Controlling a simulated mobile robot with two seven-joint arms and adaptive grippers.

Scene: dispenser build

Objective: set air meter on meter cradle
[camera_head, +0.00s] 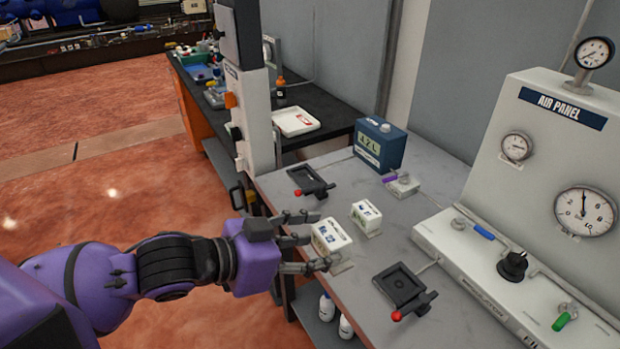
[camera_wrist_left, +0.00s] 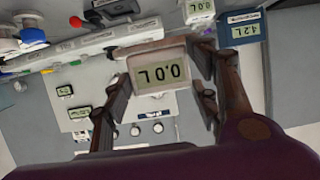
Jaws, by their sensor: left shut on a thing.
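My left gripper (camera_head: 321,240) is shut on a small white meter (camera_head: 332,234) at the near-left edge of the grey bench. In the left wrist view, the white meter (camera_wrist_left: 158,72) sits between the fingers, and its display reads 0.0 L upside down. I cannot tell whether its base is clear of the bench. Two black cradle-like holders with red knobs stand on the bench: one (camera_head: 404,284) to the right of the gripper, nearer the air panel, and one (camera_head: 310,181) behind it. Both look empty. Which is the meter cradle is unclear. My right gripper is out of view.
A second small white meter (camera_head: 366,214) stands just right of the held one. A blue box with a display (camera_head: 380,145) stands at the back. The air panel (camera_head: 545,150) with gauges and valves bounds the bench on the right. A white column (camera_head: 250,100) rises behind.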

